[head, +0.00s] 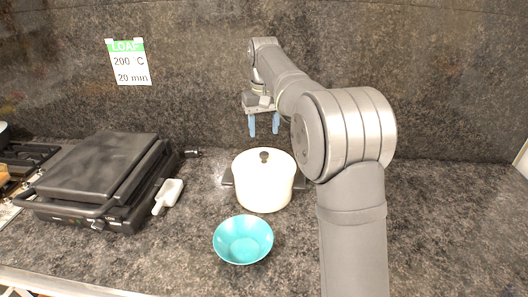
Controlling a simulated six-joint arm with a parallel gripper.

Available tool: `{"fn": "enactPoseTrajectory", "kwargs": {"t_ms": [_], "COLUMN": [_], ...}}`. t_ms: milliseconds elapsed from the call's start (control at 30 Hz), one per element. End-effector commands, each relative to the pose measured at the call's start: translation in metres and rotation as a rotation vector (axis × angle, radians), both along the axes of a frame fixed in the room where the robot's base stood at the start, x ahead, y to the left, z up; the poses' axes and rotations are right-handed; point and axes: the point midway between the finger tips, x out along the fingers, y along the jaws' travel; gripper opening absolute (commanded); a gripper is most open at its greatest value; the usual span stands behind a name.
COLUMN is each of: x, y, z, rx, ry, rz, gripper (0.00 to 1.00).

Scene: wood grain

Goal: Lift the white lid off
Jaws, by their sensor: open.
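A white pot (264,195) stands upright on the dark stone counter in the head view, with dark side handles. Its white lid (248,161) sits on top and has a dark round knob (264,156) at the centre. My gripper (264,131) is above the lid in the picture, its two blue fingers pointing down. The fingers are apart with nothing between them. The gripper does not touch the lid or knob. How far behind the knob it hangs is hard to tell.
A turquoise bowl (243,240) stands in front of the pot. A black contact grill (96,170) and a white scoop (168,194) are at the left. A paper sign (129,62) hangs on the back wall. The counter at the right is clear beyond my arm.

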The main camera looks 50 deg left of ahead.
Motion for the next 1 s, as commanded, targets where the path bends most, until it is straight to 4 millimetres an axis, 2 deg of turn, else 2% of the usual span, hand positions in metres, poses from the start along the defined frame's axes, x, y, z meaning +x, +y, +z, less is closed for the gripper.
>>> {"fn": "enactPoseTrajectory", "kwargs": {"t_ms": [200,433,633,933,1000], "x": [0.0,0.0,0.0,0.0,0.0], "y": [-0.001,-0.001,0.0,0.0,0.0], "z": [-0.045,-0.081,-0.094,-0.096,-0.096], "rx": [-0.003,-0.003,0.0,0.0,0.0], "ry": [0.001,0.001,0.0,0.0,0.0], "rz": [0.0,-0.001,-0.001,-0.001,-0.001], "gripper": [0.52,0.52,0.52,0.52,0.38]}}
